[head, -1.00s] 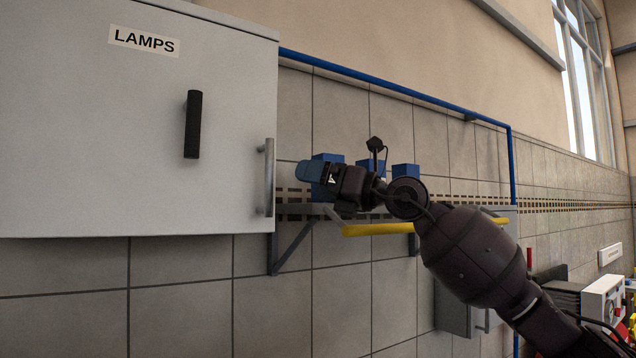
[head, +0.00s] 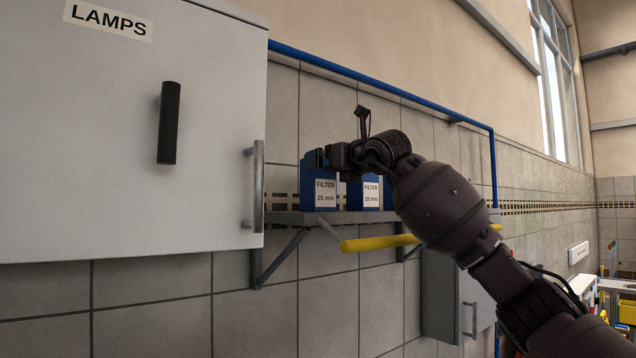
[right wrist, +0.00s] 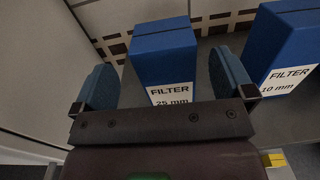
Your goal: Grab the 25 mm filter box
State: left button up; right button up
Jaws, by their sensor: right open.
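The 25 mm filter box (head: 326,193) is blue with a white label and stands upright on the grey wall shelf. In the right wrist view the 25 mm filter box (right wrist: 165,55) sits in the middle, its label partly covered by my gripper's body. My right gripper (head: 320,158) is at the top of this box in the head view. In the right wrist view my right gripper (right wrist: 163,80) is open, with one blue finger on each side of the box and a visible gap on both sides. My left gripper is not in view.
The 10 mm filter box (right wrist: 286,60) stands close to the right on the shelf (head: 285,217). A yellow bar (head: 375,242) runs in front of and below the shelf. The LAMPS cabinet (head: 120,130) with its handles is at the left. A blue pipe (head: 380,88) runs above.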

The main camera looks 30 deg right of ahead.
jog(key=w+p, duration=0.2)
jog(key=w, duration=0.3)
jog(key=shift+w+d, duration=0.1)
jog(key=shift+w, duration=0.15)
jog(key=shift+c, duration=0.8)
jog(key=c, duration=1)
